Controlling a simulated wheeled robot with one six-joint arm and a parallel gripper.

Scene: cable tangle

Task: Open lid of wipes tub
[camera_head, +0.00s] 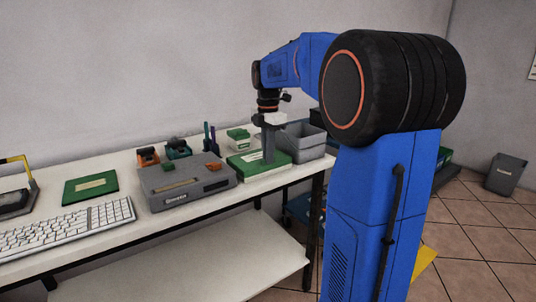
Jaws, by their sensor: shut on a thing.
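My gripper (268,156) points straight down at the right end of the table, with its grey fingers reaching the top of a low green-topped white box (243,165). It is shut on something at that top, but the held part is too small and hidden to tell. No wipes tub is clearly marked; this box may be the tub, and I see no raised lid on it. The back of its top is partly hidden by the fingers.
A grey case (190,187) stands just left of the box. A grey open bin (312,153) stands close on the right, and a small green-and-white box (238,139) behind. A keyboard (70,225) and green board (90,188) lie left on the white table (165,228).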

